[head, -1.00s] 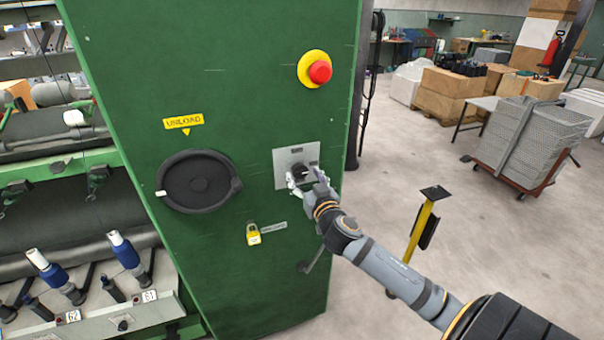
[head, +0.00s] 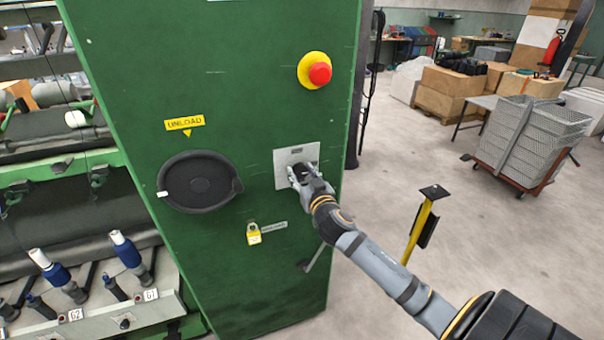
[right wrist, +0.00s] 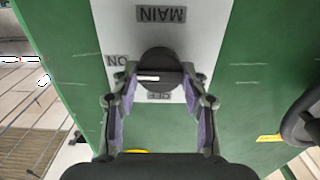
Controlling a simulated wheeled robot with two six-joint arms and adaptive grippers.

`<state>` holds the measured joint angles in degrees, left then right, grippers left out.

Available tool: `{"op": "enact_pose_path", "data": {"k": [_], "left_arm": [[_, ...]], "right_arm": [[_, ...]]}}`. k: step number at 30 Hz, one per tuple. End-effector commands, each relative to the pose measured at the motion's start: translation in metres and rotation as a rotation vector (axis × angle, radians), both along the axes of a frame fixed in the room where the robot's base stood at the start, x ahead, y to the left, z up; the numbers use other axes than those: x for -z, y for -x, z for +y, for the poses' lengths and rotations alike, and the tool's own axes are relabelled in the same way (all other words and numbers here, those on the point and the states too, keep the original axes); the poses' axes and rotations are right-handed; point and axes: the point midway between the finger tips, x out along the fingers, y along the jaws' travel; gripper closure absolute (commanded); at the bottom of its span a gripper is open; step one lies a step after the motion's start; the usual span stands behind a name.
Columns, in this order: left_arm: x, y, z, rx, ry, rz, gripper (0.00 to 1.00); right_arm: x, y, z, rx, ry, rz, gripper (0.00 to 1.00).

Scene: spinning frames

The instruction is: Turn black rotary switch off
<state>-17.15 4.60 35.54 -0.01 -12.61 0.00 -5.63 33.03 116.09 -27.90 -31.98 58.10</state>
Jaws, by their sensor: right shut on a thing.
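The black rotary switch (head: 304,170) sits on a grey plate (head: 311,153) on the green cabinet's front. In the right wrist view the switch (right wrist: 160,70) shows as a round black knob with a white mark pointing left, towards the ON label (right wrist: 117,61). The plate also bears a MAIN label (right wrist: 161,14) and a partly covered OFF label (right wrist: 158,96). My right gripper (head: 302,174) is at the switch, its fingers on either side of the knob, shut on it. It also shows in the right wrist view (right wrist: 160,82). My left gripper is out of view.
A red emergency button (head: 320,73) on a yellow base is above the switch. A black handwheel (head: 199,182) is to its left and a yellow padlock (head: 253,234) below. A yellow post (head: 419,230) stands on the floor at right.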

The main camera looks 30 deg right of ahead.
Motion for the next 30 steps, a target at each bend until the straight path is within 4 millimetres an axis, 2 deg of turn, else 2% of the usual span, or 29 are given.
{"op": "enact_pose_path", "data": {"k": [11,30], "left_arm": [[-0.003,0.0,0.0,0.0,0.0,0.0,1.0],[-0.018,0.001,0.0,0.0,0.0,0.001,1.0]], "right_arm": [[0.0,0.0,0.001,0.0,0.137,0.033,0.87],[0.001,-0.001,0.003,0.0,0.712,0.173,0.87]]}}
